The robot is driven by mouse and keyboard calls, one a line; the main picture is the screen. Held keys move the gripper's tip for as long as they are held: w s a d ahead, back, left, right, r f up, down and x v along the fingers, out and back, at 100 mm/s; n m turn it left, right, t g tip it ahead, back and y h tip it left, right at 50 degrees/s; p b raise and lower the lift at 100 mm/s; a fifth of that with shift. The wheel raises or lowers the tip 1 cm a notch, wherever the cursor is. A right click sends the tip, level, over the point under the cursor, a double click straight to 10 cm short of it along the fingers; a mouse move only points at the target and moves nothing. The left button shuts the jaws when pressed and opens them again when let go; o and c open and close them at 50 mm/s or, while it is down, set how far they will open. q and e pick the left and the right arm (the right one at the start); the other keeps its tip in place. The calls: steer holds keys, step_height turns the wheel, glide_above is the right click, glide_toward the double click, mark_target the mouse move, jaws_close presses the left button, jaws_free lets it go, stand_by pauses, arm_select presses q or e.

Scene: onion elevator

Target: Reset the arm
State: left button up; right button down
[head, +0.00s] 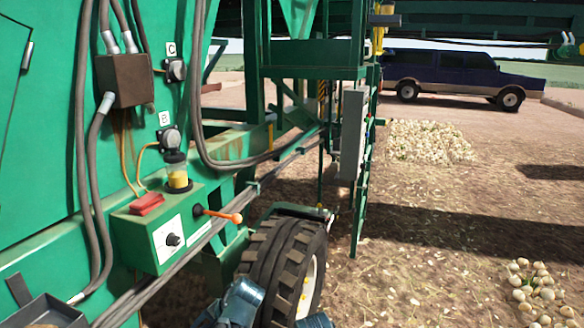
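Dark blue parts of my own arms (240,302) show at the bottom edge, in front of the machine's tyre. A second small blue part (315,321) just peeks in to the right of it. The rest of my arms lies below the picture. No gripper fingers can be made out, so I cannot see whether either gripper holds anything.
A green machine fills the left, with a control box (160,230), an orange-tipped lever (222,215) and a grey tray (45,312). A tyre (285,262) and ladder (364,185) stand centrally. Onions (535,292) lie at right; a dark blue vehicle (450,75) is behind.

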arm_select(q)
steer(key=s+d+f+h, duration=0.1)
steer(key=s+d+h, duration=0.2)
steer(key=s+d, duration=0.3)
steer(key=s+d+f+n+g+h+p, duration=0.1)
steer(key=s+d+f+h, duration=0.1)
steer(key=s+d, duration=0.4)
steer(key=d, duration=0.5)
steer(key=shift+s+d+g+h, duration=0.3)
steer(key=shift+s+d+h, duration=0.05)
steer(key=shift+d+h, duration=0.05)
